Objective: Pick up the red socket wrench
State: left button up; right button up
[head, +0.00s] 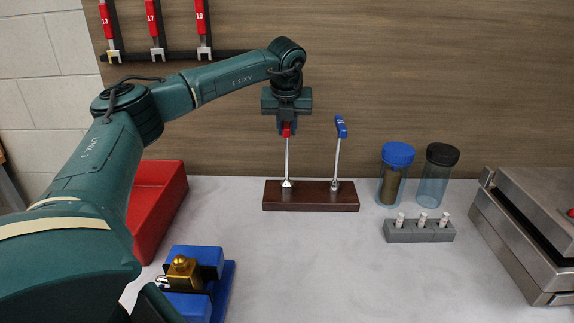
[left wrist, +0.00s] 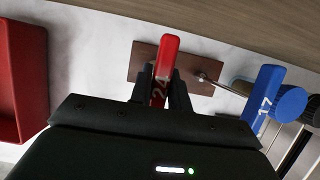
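The red socket wrench (head: 287,160) stands upright in a dark brown wooden stand (head: 312,199). Its red handle, marked 24, shows in the left wrist view (left wrist: 164,72). My left gripper (head: 287,127) points down over it, with one finger against each side of the handle; it appears shut on it, and hides the handle's top in the head view. The wrench's lower end is still at the stand. A blue-handled socket wrench (head: 341,128), marked 17 in the left wrist view (left wrist: 265,98), stands tilted in the stand to the right. My right gripper is not in view.
Two jars, one blue-lidded (head: 396,170) and one black-lidded (head: 438,172), stand right behind a grey block (head: 419,231) with small vials. A steel appliance (head: 530,225) is far right. A red bin (head: 155,200) and a blue holder with a brass padlock (head: 184,271) are left.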

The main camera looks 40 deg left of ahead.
pick_arm(q)
grip_shut()
jog(key=shift+r, duration=0.2)
